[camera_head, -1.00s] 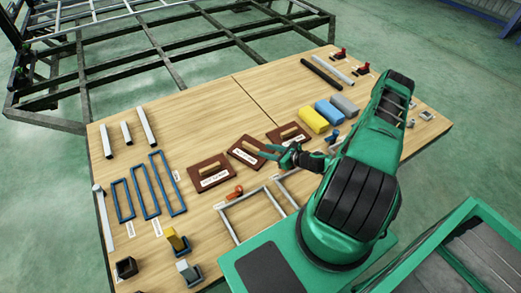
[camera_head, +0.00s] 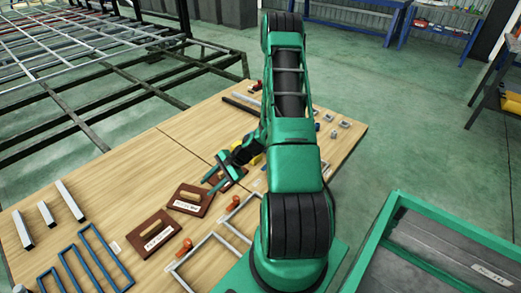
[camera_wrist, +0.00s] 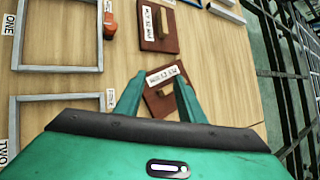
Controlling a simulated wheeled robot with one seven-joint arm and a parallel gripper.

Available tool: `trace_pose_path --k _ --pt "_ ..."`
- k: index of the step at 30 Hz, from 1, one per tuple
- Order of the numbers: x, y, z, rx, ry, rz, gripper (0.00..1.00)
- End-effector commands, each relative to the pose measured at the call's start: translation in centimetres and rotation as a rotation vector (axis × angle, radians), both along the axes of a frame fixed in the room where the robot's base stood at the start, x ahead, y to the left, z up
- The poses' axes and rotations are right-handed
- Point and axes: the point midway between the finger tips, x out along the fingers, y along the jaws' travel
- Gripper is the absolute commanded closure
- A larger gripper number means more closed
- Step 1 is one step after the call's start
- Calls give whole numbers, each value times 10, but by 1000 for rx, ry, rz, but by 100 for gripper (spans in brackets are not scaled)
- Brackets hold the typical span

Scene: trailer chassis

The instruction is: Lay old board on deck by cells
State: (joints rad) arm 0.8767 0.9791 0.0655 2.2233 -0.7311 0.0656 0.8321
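Three red-brown boards with wooden handles and white labels lie in a row on the wooden table (camera_head: 130,185): one board (camera_head: 153,232), a middle board (camera_head: 189,199), and a third partly behind my gripper. Their labels are too small to read surely, so I cannot tell which is the old board. My gripper (camera_head: 213,187) is open and empty, above the table near the middle and third boards. In the wrist view its spread fingers (camera_wrist: 157,98) reach toward one board (camera_wrist: 157,75), partly hidden by the gripper; another board (camera_wrist: 152,30) lies beyond. The deck and cells are not clearly identifiable.
Grey frames (camera_wrist: 62,40) and an orange tool (camera_wrist: 110,19) lie beside the boards. Blue frames (camera_head: 103,257) and grey bars (camera_head: 70,200) lie at left. A steel chassis frame (camera_head: 100,110) stands behind. A green-edged crate (camera_head: 450,235) with grey panels stands at right.

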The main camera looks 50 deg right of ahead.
Motion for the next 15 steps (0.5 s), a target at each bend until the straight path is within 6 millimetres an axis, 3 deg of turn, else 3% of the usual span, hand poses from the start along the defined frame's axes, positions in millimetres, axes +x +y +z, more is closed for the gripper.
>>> trace_pose_path --k 15 --pt "-61 -11 134 -440 56 534 64"
